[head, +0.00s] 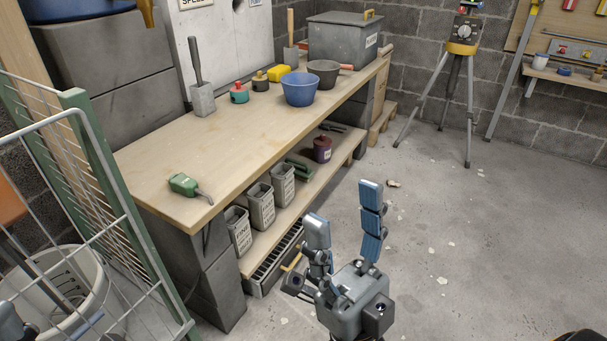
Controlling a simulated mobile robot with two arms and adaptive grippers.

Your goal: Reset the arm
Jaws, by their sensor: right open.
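My right gripper (343,212) is in the lower middle of the head view, in front of the workbench (150,160). Its fingers point up and stand apart, with nothing between them. It hangs over the concrete floor, to the right of the bench's lower shelf, and appears clear of the bench. My left gripper cannot be made out in this view.
A blue bowl (300,88), a dark bowl (323,72) and a green tool (184,184) lie on the bench. Grey tins (261,207) stand on the lower shelf. A wire rack (90,190) stands left. A tripod (467,85) stands behind; the right floor is mostly open.

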